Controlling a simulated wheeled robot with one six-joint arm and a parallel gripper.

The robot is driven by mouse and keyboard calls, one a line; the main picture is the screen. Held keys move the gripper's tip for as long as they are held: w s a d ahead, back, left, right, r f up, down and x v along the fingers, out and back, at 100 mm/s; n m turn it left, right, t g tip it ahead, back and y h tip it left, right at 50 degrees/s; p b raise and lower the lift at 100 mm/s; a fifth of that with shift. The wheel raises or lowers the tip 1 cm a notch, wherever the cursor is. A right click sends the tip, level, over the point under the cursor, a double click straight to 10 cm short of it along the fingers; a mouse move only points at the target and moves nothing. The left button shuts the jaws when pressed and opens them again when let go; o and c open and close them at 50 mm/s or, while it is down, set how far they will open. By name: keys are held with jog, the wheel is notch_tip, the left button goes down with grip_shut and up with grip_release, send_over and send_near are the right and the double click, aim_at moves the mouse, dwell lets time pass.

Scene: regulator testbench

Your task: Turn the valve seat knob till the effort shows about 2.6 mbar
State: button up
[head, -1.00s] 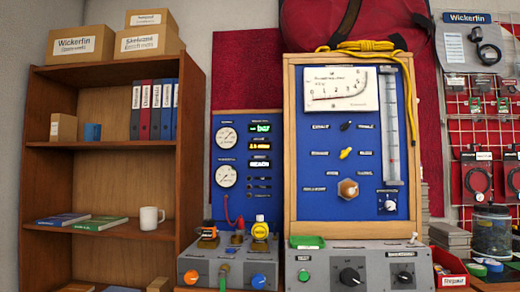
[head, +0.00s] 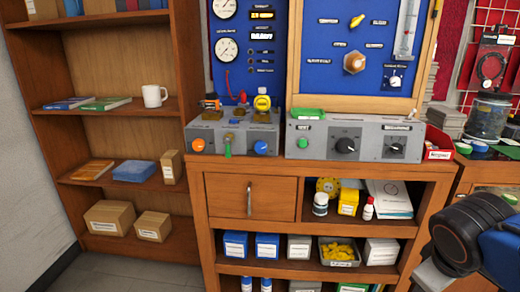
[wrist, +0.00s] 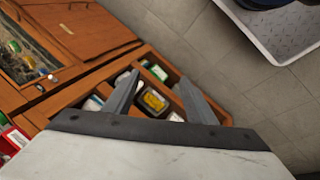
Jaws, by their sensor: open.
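The blue test board (head: 320,85) in a wooden frame shows in the head view, cut off at the top. The grey console (head: 300,146) below carries a large black knob (head: 346,145) and a smaller black knob (head: 394,149). The labels are too small to read, so I cannot tell which is the valve seat knob. My gripper (wrist: 159,78) is open and empty in the wrist view, apart from the knobs.
A red bin (head: 439,143) is right of the console. Open floor (head: 130,270) shows at the lower left.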

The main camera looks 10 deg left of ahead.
jog(key=w+a+r+n+t+h, duration=0.2)
jog(key=w+a+r+n+h, duration=0.1)
jog(key=w+n, duration=0.55)
jog(key=n+t+y, duration=0.6)
jog(key=n+t, duration=0.6)
jog(key=n, duration=0.8)
send_near(260, 150)
jog(key=w, duration=0.8)
jog(key=shift+w+r, duration=0.1)
jog(key=shift+w, duration=0.25)
jog(key=c, duration=1)
jog(key=shift+m, duration=0.25)
jog(key=shift+c, duration=0.2)
